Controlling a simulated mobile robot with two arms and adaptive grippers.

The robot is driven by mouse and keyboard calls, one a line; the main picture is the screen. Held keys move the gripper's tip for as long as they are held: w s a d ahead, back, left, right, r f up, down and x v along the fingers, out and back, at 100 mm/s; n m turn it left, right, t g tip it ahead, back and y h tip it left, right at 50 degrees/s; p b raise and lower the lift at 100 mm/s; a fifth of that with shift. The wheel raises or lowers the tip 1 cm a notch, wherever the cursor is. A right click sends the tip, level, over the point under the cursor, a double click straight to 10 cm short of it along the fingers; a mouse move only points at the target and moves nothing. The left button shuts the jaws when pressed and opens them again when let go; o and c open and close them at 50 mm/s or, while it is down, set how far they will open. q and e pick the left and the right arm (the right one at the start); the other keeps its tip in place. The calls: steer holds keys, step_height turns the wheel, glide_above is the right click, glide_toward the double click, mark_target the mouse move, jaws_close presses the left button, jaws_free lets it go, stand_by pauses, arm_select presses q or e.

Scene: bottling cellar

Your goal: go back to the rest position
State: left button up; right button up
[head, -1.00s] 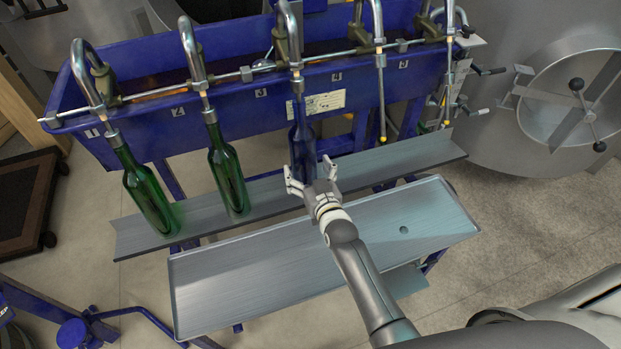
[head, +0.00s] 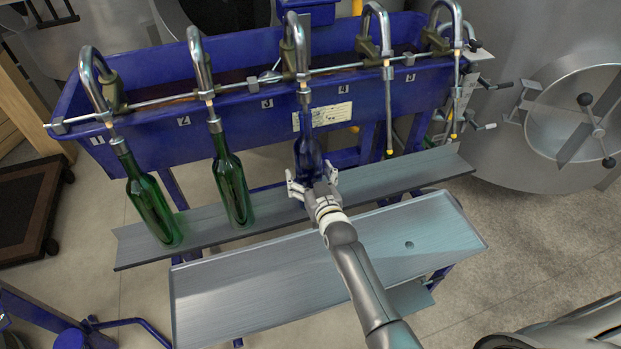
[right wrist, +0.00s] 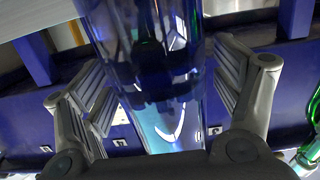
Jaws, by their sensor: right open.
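My right gripper (head: 312,180) is open at the lower part of a dark blue bottle (head: 307,154). The bottle stands upright under the third filling spout (head: 304,92), on the narrow grey ledge (head: 395,175). In the right wrist view the blue bottle (right wrist: 150,75) fills the space between the spread fingers of the gripper (right wrist: 165,95). I cannot tell whether a finger touches the glass. The gripper hides the bottle's foot in the head view. My left gripper is in neither view.
Two green bottles, one on the far left (head: 151,203) and one beside it (head: 231,185), stand under the first two spouts. A blue filling trough (head: 225,128) is behind them. A bare metal tray (head: 250,285) lies in front, under my right arm. A steel tank (head: 545,120) stands right.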

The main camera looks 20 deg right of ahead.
steer(key=shift+c, duration=0.3)
jaws_close()
stand_by(0.4)
